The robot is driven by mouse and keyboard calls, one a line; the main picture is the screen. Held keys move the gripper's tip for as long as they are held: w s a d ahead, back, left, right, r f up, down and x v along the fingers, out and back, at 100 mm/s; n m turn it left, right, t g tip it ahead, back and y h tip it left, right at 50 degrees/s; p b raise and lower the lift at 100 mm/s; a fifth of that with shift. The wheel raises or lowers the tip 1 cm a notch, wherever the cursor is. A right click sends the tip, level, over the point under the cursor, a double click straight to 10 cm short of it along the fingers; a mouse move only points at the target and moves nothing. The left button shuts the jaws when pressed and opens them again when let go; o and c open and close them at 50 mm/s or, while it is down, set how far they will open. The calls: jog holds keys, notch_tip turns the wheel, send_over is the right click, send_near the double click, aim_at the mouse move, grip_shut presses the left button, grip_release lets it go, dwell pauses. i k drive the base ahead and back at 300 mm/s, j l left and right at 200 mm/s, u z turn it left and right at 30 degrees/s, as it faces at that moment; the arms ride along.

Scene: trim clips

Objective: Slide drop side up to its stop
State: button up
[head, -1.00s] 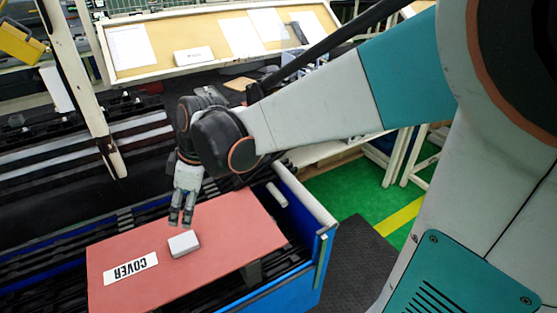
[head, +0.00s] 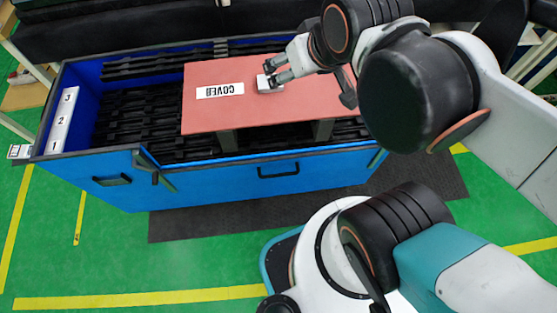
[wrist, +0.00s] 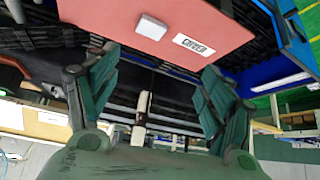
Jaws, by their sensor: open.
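The blue crate's front side (head: 225,178), with black handles, faces my base. Its right section carries a handle (head: 278,172) and its top edge lies below the cover board. A dark latch-like bracket (head: 155,168) stands at the join with the left section. I cannot tell which section slides. My gripper (head: 269,74) is open above the board, close to a white block, and away from the front side. The wrist view shows the two green fingers spread and empty (wrist: 160,62). Whether a finger touches the block is unclear.
A red cover board (head: 210,118) lies over the crate on supports, bearing a "COVER" label (head: 220,90) and the white block (head: 265,86). The block also shows in the wrist view (wrist: 151,27). A strip numbered 1 to 3 (head: 61,121) marks the left end. Green floor in front is partly clear.

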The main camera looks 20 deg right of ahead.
aim_at(269, 168)
jog(key=k+l+z, duration=0.15)
jog(key=k, duration=0.4)
jog(key=k+l+z, duration=0.15)
jog(key=k, duration=0.35)
jog(key=k+l+z, duration=0.15)
jog(key=k, duration=0.4)
